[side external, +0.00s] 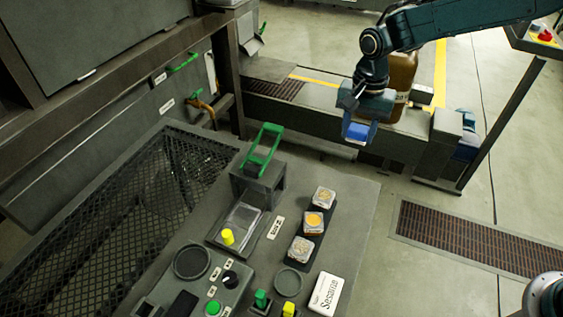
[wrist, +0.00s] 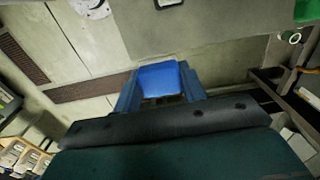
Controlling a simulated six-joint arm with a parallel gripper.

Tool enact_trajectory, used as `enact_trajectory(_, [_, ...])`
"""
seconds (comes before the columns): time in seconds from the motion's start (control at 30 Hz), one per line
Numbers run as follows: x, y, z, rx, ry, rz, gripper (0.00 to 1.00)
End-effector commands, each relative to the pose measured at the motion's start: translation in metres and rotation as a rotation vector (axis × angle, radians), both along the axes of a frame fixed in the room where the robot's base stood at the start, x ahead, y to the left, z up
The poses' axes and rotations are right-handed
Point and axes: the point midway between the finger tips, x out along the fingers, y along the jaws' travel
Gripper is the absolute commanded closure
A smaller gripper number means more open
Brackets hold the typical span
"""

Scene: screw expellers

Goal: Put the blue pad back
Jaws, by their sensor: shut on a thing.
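The blue pad (side external: 357,131) is held between the fingers of my gripper (side external: 358,128), in the air beyond the far right of the grey worktop (side external: 345,200). In the wrist view the blue pad (wrist: 158,78) sits between two dark blue fingers of my gripper (wrist: 159,88), which are shut on it. The pad is apart from the worktop. I cannot tell which place on the worktop belongs to the pad.
A green-handled press (side external: 262,165) stands at the worktop's back. A brown container (side external: 400,85) stands behind my gripper.

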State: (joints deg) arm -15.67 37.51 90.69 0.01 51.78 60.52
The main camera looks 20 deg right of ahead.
Motion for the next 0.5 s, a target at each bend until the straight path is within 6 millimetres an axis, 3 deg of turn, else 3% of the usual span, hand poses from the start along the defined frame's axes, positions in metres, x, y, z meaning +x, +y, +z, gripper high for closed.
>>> enact_trajectory(0.5, [-0.001, 0.0, -0.099, -0.001, 0.004, 0.0, 0.84])
